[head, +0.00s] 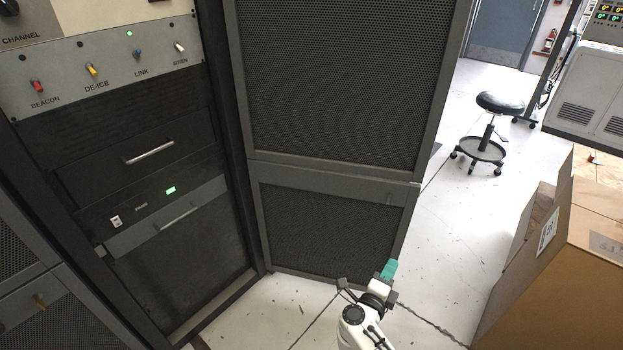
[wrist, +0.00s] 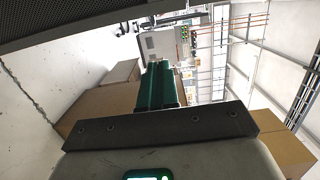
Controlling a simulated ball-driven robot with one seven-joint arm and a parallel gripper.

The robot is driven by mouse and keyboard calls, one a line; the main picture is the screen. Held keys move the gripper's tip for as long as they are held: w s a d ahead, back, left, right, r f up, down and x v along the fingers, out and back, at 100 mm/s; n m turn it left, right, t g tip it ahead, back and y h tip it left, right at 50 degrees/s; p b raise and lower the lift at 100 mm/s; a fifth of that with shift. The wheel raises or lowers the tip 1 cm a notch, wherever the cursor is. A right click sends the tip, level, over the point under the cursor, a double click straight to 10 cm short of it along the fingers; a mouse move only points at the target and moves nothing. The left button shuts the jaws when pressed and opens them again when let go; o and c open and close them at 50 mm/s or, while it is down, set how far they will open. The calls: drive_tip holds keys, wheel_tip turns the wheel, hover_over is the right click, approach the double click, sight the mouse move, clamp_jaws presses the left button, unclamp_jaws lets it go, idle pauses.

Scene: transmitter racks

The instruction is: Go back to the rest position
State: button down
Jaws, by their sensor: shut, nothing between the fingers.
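My gripper (head: 389,270) shows at the lower middle of the head view, in front of the lower edge of the open mesh rack door. Its teal fingers are together with nothing between them. In the wrist view the green fingers (wrist: 158,88) are shut and point away toward the room. My white arm reaches up from the bottom edge of the head view.
The rack (head: 150,110) with labelled switches stands at left, its mesh door (head: 330,85) swung open. Cardboard boxes (head: 560,270) stand at right. A wheeled stool (head: 485,150) and a grey console (head: 590,95) are farther back. White floor (head: 440,240) is clear between door and boxes.

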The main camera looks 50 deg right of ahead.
drive_tip(key=w+a+r+n+t+y+p, duration=0.1)
drive_tip(key=w+a+r+n+t+y, duration=0.7)
drive_tip(key=w+n+t, duration=0.45)
drive_tip(key=w+a+n+t+y, duration=0.1)
drive_tip(key=a+n+y, duration=0.9)
drive_tip(key=a+n, duration=0.35)
drive_tip(key=s+a+f+n+g+y+p, duration=0.2)
drive_tip(key=s+a+f+n+g+y, duration=0.15)
drive_tip(key=s+a+n+g, duration=0.35)
drive_tip(key=s+d+g+h, duration=0.2)
drive_tip(key=s+g, duration=0.2)
drive_tip(key=s, duration=0.4)
drive_tip(key=s+d+r+g+h, duration=0.1)
drive_tip(key=s+g, duration=0.3)
drive_tip(key=s, duration=0.4)
drive_tip(key=shift+s+d+n+h, duration=0.4)
drive_tip(key=shift+d+h, duration=0.05)
drive_tip(key=shift+d, duration=0.15)
